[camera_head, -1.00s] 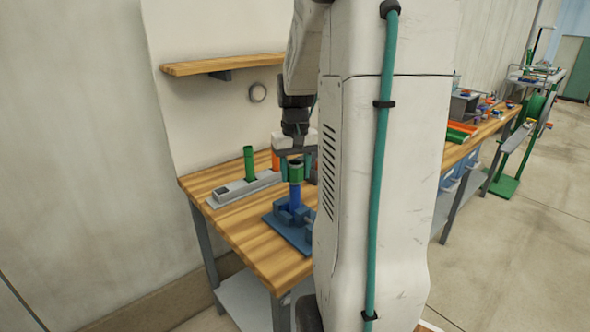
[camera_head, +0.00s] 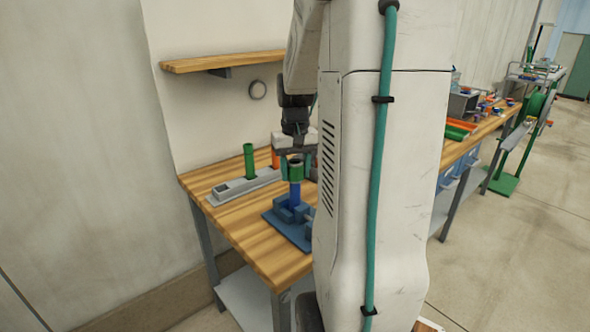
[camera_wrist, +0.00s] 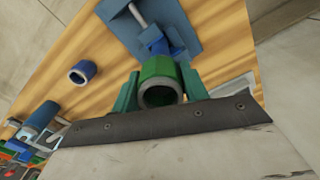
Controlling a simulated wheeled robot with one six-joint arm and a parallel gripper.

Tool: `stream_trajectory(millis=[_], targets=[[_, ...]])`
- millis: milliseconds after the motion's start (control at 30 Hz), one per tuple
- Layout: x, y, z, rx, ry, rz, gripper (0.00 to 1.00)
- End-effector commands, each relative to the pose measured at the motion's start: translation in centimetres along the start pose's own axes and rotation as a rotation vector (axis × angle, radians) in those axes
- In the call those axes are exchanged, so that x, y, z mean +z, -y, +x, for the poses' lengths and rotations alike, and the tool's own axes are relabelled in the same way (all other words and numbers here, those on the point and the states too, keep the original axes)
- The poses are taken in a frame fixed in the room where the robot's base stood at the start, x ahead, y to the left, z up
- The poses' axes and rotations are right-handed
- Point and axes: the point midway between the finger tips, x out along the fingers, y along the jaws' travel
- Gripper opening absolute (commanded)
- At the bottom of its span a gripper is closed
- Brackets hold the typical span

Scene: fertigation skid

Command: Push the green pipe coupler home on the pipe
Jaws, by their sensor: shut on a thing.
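The green coupler (camera_head: 296,172) is a short, thick ring held upright between the fingers of my gripper (camera_head: 295,168). In the wrist view the coupler (camera_wrist: 158,72) sits between the two green fingers of my gripper (camera_wrist: 160,88), which are shut on it. The blue pipe (camera_head: 295,194) stands upright in a blue clamp fixture (camera_head: 283,226) on the bench. The coupler is at the top of the pipe, in line with it. How far it is over the pipe end is hidden.
A grey rack (camera_head: 225,193) with an upright green tube (camera_head: 249,163) and an orange tube stands left of the fixture on the wooden bench (camera_head: 255,250). A wall shelf (camera_head: 215,62) is above. A loose blue ring (camera_wrist: 83,72) lies on the bench in the wrist view.

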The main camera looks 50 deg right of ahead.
Motion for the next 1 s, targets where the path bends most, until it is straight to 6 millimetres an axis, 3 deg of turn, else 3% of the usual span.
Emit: stream_trajectory(millis=[33, 100, 433, 1000], targets=[[0.0, 0.0, 0.0, 0.000, 0.001, 0.000, 0.47], [0.0, 0.0, 0.0, 0.000, 0.001, 0.000, 0.59], [0.0, 0.0, -0.2, 0.000, 0.000, 0.000, 0.59], [0.0, 0.0, -3.0, 0.000, -0.001, 0.000, 0.59]])
